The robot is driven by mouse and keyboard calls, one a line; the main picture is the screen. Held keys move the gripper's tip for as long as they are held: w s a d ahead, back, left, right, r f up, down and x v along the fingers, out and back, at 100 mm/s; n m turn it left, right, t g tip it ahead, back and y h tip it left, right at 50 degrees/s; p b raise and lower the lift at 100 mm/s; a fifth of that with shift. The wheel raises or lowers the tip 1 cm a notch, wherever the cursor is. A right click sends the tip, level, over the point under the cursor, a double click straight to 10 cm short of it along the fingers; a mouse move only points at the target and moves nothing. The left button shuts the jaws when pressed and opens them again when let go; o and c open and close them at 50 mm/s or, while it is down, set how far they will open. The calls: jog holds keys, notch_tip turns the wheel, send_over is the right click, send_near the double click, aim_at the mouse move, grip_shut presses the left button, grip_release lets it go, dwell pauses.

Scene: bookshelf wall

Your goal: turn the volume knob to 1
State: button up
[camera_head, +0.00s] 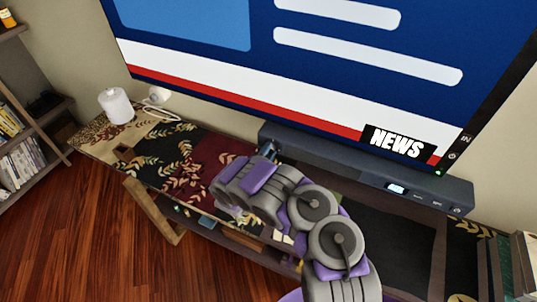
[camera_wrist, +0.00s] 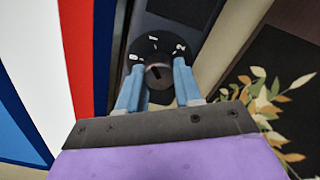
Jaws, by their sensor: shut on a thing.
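The volume knob (camera_wrist: 158,73) is a small grey knob with a dark pointer mark, at the centre of a round black dial (camera_wrist: 150,46) with white markings. The dial is on the end of a dark soundbar (camera_head: 330,162) below the television. One marking at the dial's right looks like a 2; the others are too small to read surely. My gripper (camera_wrist: 159,72) has its two blue fingers on either side of the knob, shut on it. In the head view my gripper (camera_head: 269,150) is at the soundbar's left end, and the knob is hidden there.
A large television (camera_head: 290,60) showing a news screen hangs just above the soundbar. A low cabinet with a patterned cloth (camera_head: 165,155) stands below. A white speaker-like object (camera_head: 116,105) stands at its left end. A bookshelf (camera_head: 25,130) is at the far left.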

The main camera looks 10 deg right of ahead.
jog(key=shift+f+m+b, duration=0.1)
jog(key=shift+m+b, duration=0.45)
jog(key=shift+m, duration=0.45)
jog(key=shift+s, duration=0.1)
jog(key=o, duration=1)
jog(key=shift+d, duration=0.1)
jog(key=shift+o, duration=0.2)
jog(key=p+v, duration=0.4)
jog(key=v, duration=1.3)
jog(key=shift+a, duration=0.2)
jog(key=shift+d, duration=0.1)
